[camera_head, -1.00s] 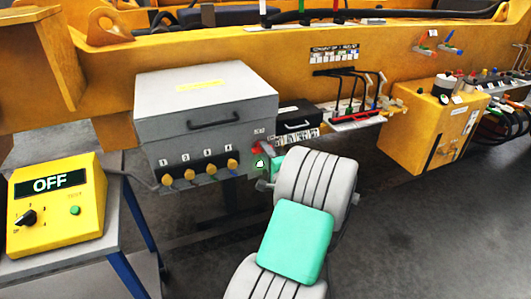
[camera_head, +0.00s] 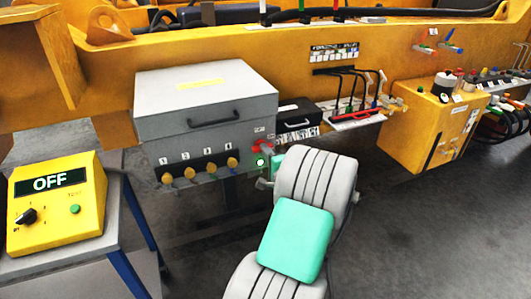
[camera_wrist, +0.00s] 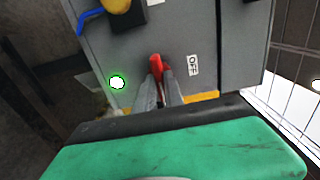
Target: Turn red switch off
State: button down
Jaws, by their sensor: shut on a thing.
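The red switch (camera_head: 261,146) sits on the right end of the grey box's (camera_head: 200,125) front face, above a lit green lamp (camera_head: 260,162). In the wrist view the red switch (camera_wrist: 156,63) stands out between the two grey fingers of my gripper (camera_wrist: 160,90), which is shut on it. A label reading "OFF" (camera_wrist: 193,65) is to the right of the switch. The green lamp (camera_wrist: 117,82) glows at the lower left of it. In the head view my arm hides most of my gripper.
Yellow knobs (camera_head: 190,174) line the grey box's lower front. A yellow box (camera_head: 56,205) with a display reading "OFF" stands on a table at the left. A small black case (camera_head: 294,113) and a yellow cabinet (camera_head: 425,130) are to the right. Floor at the right is clear.

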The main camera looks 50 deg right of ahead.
jog(key=shift+f+n+b, duration=0.15)
jog(key=shift+n+b, duration=0.25)
jog(key=shift+b, duration=0.2)
jog(key=n+b, duration=1.7)
jog(key=b, duration=0.9)
jog(key=shift+b, duration=0.35)
jog(key=c, duration=1.4)
grip_release()
jog(key=shift+c, duration=0.2)
